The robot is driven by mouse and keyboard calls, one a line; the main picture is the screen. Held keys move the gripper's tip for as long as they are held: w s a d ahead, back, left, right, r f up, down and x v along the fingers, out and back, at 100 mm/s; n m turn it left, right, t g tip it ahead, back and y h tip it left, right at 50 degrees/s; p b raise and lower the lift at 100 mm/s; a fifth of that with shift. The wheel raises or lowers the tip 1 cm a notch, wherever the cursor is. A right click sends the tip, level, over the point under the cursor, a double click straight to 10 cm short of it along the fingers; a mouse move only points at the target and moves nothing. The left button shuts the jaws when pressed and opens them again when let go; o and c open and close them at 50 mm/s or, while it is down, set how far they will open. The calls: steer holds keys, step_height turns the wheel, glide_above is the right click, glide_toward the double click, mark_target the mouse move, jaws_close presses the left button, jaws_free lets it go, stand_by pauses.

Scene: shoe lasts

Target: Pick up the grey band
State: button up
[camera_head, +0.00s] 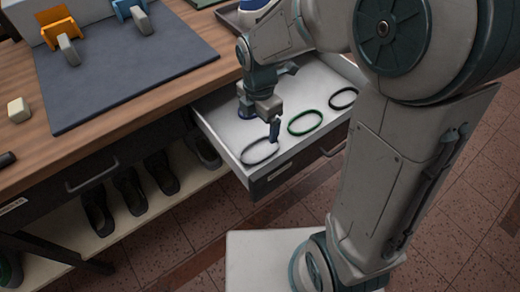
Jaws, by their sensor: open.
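The grey band (260,151) is a thin oval loop lying flat in the open white-lined drawer (228,130), near its front left corner. My gripper (273,132) hangs down over the drawer, with a finger at the upper right edge of the grey band. Whether it touches the band I cannot tell. The jaws are open and hold nothing that I can see. A green band (305,123) and a black band (343,98) lie farther right in the same drawer.
The wooden bench (110,103) carries a dark mat (120,65), orange and blue clamp-like stands and a pale block (18,110). Several dark shoes or lasts stand on the shelf (130,232) below.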

mark_target(260, 152)
steer(key=f+b, duration=0.1)
steer(key=f, duration=0.4)
steer(key=f+b, duration=0.1)
steer(key=f, duration=0.5)
steer(key=shift+w+d+f, duration=0.1)
steer(key=shift+w+f, duration=0.1)
steer(key=shift+f, duration=0.05)
steer(key=c, duration=1.1)
